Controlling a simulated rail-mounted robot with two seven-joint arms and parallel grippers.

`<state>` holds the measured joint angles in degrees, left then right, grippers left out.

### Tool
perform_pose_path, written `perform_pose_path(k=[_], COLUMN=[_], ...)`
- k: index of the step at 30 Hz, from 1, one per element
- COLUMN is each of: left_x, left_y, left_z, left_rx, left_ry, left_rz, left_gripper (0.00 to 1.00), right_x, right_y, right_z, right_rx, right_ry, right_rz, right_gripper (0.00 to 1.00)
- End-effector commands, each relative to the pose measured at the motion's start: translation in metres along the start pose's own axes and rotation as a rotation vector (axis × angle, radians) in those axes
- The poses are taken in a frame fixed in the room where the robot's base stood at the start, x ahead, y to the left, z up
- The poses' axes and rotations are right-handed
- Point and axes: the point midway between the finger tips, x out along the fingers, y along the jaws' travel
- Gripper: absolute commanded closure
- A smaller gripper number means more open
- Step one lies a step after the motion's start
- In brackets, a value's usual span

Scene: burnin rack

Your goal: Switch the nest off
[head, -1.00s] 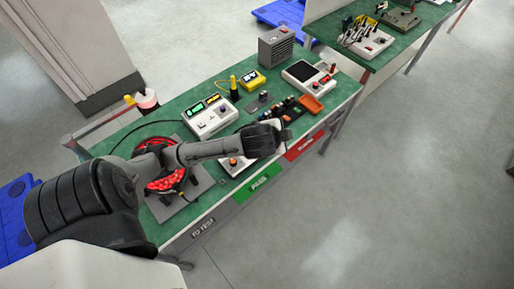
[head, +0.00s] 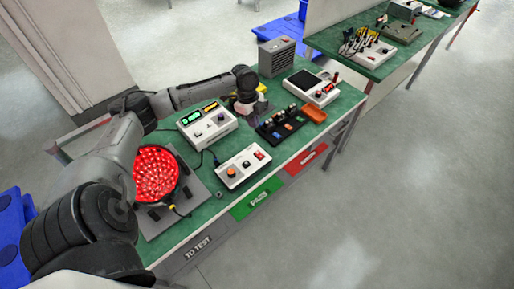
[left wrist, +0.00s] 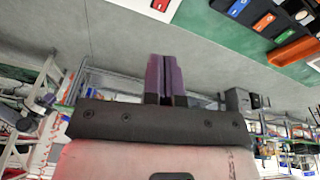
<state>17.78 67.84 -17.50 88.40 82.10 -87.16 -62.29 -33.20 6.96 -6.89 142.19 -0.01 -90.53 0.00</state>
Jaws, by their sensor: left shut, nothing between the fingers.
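A round red lit lamp (head: 156,174) sits on a grey plate (head: 187,203) at the left of the green bench. A white control box (head: 242,168) with an orange knob (head: 231,172) and a red switch (head: 259,155) stands beside it near the front edge; a cable runs between them. I cannot tell the switch's position. My left gripper (head: 246,107) hangs over the back middle of the bench, apart from the control box. Its purple fingers (left wrist: 164,78) are together and empty in the left wrist view. My right gripper is not in view.
A white meter (head: 207,125) with lit displays stands behind the control box. A black tray of coloured parts (head: 281,124), an orange bin (head: 314,113), a grey vented box (head: 277,57) and a white screen unit (head: 310,87) stand to the right. The front edge bears labelled panels.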

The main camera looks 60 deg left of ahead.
Motion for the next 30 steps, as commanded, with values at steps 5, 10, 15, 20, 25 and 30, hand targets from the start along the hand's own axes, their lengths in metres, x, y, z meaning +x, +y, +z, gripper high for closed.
perform_pose_path(k=[5,10,15,20,25,30], left_x=[0.000,0.001,0.001,0.001,0.009,0.034], left_y=[0.000,0.000,0.000,0.000,0.000,0.000], left_z=[-0.001,0.000,-0.001,-0.001,0.000,-0.001], left_rx=[0.138,0.191,0.198,0.197,0.196,0.196], left_ry=[0.000,-0.001,-0.002,-0.002,-0.002,0.000], left_rz=[-0.003,-0.003,-0.003,-0.003,-0.002,-0.001], left_gripper=[1.00,1.00,1.00,1.00,1.00,1.00], right_x=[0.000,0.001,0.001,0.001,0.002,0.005], right_y=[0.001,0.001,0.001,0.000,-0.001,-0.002], right_z=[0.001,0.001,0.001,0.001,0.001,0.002], right_rx=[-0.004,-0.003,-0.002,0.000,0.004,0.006], right_ry=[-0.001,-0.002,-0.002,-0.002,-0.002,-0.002], right_rz=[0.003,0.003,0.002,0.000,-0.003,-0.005], right_gripper=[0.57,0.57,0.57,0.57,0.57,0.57])
